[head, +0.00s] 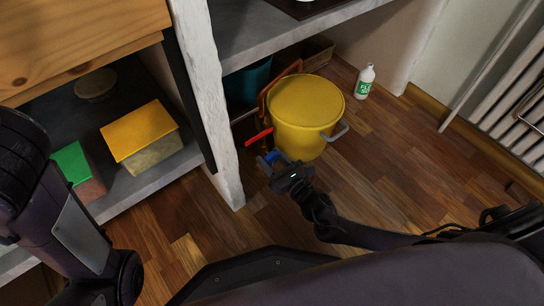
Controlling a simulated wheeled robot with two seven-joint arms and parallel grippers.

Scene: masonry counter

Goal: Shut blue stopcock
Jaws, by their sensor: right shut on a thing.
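The blue stopcock (272,157) is a small blue lever in front of the yellow bin, beside the white masonry post. My right gripper (280,165) reaches it from below and is shut on it. The gripper hides part of the lever and its fitting, so I cannot tell its exact angle. A red lever (259,137) sits just above and to the left of the blue one. My left arm is at the left edge, and its gripper is not in view.
The yellow lidded bin (306,105) stands just behind my right gripper. The white post (212,95) rises to the left. A white-and-green bottle (365,81) stands on the floor near the wall. A radiator (515,100) is at far right. The wooden floor (400,175) between is clear.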

